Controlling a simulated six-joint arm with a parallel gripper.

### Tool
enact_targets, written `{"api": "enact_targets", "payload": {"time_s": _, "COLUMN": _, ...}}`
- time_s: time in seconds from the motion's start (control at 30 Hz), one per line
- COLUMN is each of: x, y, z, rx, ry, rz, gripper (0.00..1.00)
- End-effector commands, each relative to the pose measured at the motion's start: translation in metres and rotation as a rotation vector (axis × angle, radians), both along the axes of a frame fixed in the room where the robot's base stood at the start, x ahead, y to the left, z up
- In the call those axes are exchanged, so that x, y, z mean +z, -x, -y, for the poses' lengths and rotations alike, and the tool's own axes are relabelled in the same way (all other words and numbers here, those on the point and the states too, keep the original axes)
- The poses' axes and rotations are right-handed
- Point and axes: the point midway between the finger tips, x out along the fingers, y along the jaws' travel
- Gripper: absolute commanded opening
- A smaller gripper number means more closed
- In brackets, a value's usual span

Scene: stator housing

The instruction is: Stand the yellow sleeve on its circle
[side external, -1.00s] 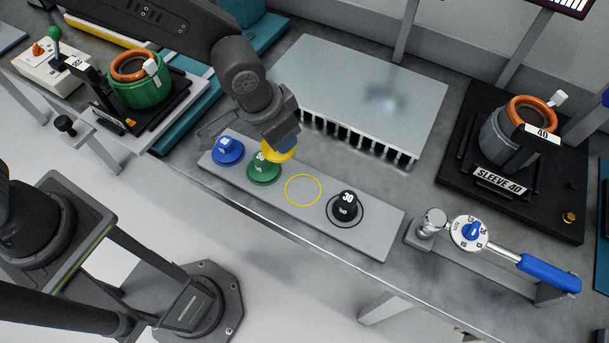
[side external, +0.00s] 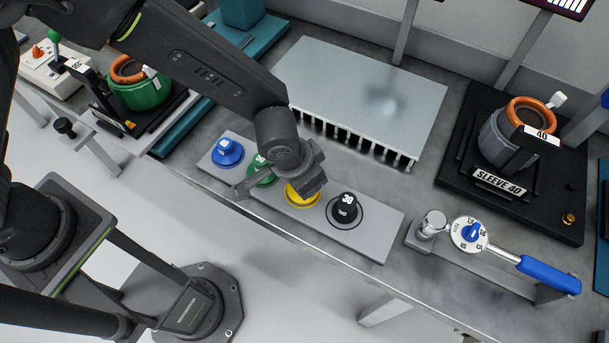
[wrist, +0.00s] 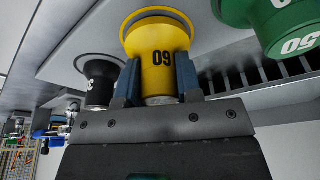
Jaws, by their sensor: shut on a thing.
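The yellow sleeve (side external: 302,197) is at its yellow circle on the grey strip (side external: 371,236), between the green and black sleeves. My gripper (side external: 308,182) is above it and hides much of the sleeve and circle. In the wrist view, my gripper (wrist: 158,85) has its two blue-grey fingers shut on the yellow sleeve (wrist: 157,42), marked 60 and seen upside down. The sleeve looks upright. I cannot tell whether its base touches the strip.
The green sleeve (side external: 262,174) and black sleeve (side external: 345,206) stand close on either side, with the blue sleeve (side external: 227,151) beyond the green. A finned metal block (side external: 365,90) lies behind. A torque wrench (side external: 500,250) lies to the right.

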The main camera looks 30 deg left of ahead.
Motion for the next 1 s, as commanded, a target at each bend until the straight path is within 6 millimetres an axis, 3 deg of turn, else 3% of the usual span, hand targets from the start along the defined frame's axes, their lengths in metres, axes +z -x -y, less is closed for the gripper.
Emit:
{"api": "enact_targets", "payload": {"time_s": 0.13, "x": -0.003, "y": 0.000, "z": 0.000, "rx": 0.000, "ry": 0.000, "rz": 0.000, "gripper": 0.00}}
{"api": "enact_targets", "payload": {"time_s": 0.17, "x": -0.003, "y": 0.000, "z": 0.000, "rx": 0.000, "ry": 0.000, "rz": -0.001, "gripper": 0.34}}
{"api": "enact_targets", "payload": {"time_s": 0.4, "x": -0.003, "y": 0.000, "z": 0.000, "rx": 0.000, "ry": 0.000, "rz": -0.001, "gripper": 0.57}}
{"api": "enact_targets", "payload": {"time_s": 0.77, "x": 0.005, "y": 0.001, "z": 0.000, "rx": 0.000, "ry": 0.000, "rz": 0.001, "gripper": 0.58}}
{"api": "enact_targets", "payload": {"time_s": 1.0, "x": 0.048, "y": 0.011, "z": -0.005, "rx": 0.000, "ry": 0.003, "rz": 0.003, "gripper": 0.58}}
